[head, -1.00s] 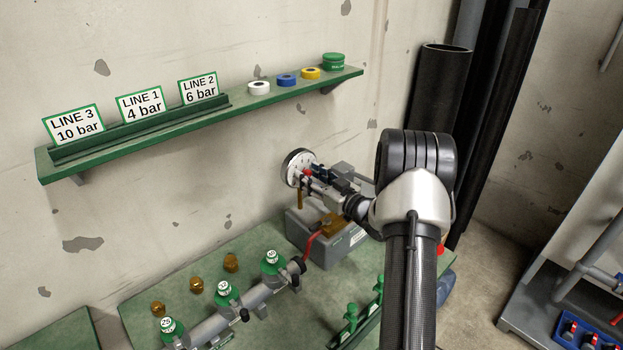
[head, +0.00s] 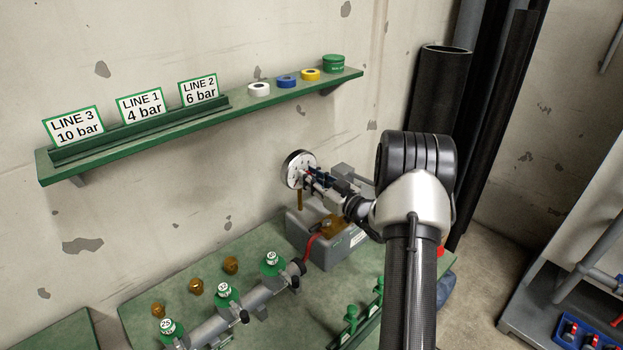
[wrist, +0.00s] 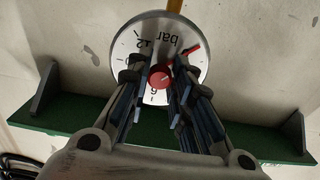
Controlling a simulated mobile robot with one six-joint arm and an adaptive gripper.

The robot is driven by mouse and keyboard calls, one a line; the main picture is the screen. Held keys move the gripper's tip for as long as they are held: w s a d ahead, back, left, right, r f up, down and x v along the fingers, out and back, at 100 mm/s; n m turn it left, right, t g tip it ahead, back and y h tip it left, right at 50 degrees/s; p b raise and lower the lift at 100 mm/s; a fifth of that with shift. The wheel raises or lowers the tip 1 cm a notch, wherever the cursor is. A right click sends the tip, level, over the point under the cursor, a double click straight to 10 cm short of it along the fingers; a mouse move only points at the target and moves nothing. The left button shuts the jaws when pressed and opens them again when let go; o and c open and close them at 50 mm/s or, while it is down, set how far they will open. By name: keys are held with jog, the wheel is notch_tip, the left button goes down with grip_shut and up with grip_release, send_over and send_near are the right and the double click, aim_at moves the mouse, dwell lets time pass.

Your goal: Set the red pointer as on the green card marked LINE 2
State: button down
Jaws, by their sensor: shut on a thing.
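My gripper (wrist: 160,72) is shut on the red knob (wrist: 160,78) at the dial's middle; the fingers hide parts of the scale. In the head view my gripper (head: 310,177) is at the gauge face. The green-edged LINE 2 card (head: 199,90) reads 6 bar.
The LINE 3 card (head: 74,127) and LINE 1 card (head: 141,106) stand on the green shelf (head: 200,122), with tape rolls and a green tin. The grey pump box (head: 300,235) sits under the gauge. A manifold with green-capped valves (head: 225,293) lies along the bench.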

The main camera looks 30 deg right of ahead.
jog(key=shift+r+m+p, duration=0.1)
jog(key=shift+m+p, duration=5.85)
jog(key=shift+m, duration=7.35)
jog(key=c, duration=1.4)
grip_release()
jog(key=s, duration=0.4)
jog(key=s+d, duration=0.1)
jog(key=s, duration=0.7)
jog(key=shift+d, duration=0.3)
